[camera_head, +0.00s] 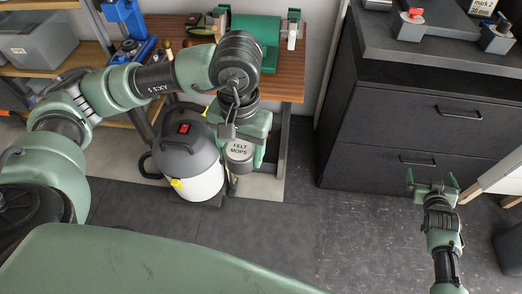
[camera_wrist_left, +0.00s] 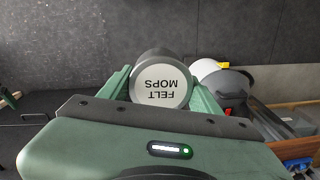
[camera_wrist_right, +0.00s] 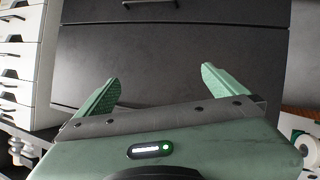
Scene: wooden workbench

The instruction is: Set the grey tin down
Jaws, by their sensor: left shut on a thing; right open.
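The grey tin (camera_head: 239,153), with a label reading "FELT MOPS", is in my left gripper (camera_head: 243,155). The gripper is shut on it, with one green finger on each side. In the left wrist view the tin's labelled lid (camera_wrist_left: 161,86) faces the camera between the fingers. In the head view the tin is in front of the wooden bench, over or near the dark floor; nothing is seen supporting it. My right gripper (camera_head: 433,180) is open and empty in front of the dark drawer cabinet. Its spread fingers also show in the right wrist view (camera_wrist_right: 155,88).
A grey and white vacuum (camera_head: 190,155) stands on the floor just left of the tin. The wooden bench (camera_head: 285,82) carries a green machine (camera_head: 255,40). The floor (camera_head: 260,235) is clear in front.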

